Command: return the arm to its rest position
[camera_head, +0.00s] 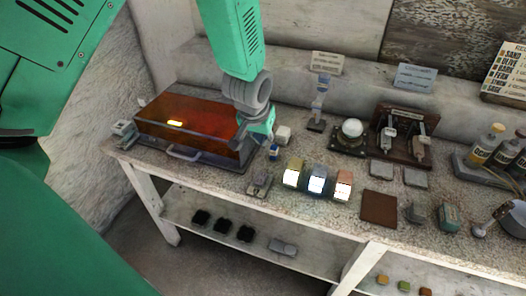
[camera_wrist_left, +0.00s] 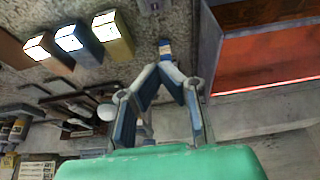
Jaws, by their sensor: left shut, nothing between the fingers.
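My left arm (camera_head: 236,40) is green with grey joints and reaches down from the top of the head view. My left gripper (camera_head: 254,142) is over the bench, just right of the amber-lidded case. In the left wrist view its two fingers (camera_wrist_left: 163,68) meet in a point, shut with nothing between them. My right gripper is not in view.
The case (camera_head: 190,132) is left of the gripper. Three bright-fronted blocks (camera_head: 317,180) stand to the right. Farther right are a wooden stand (camera_head: 398,140), a brown square (camera_head: 379,208) and bottles (camera_head: 487,145). A lower shelf (camera_head: 255,232) holds dark pieces. A wall rises behind.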

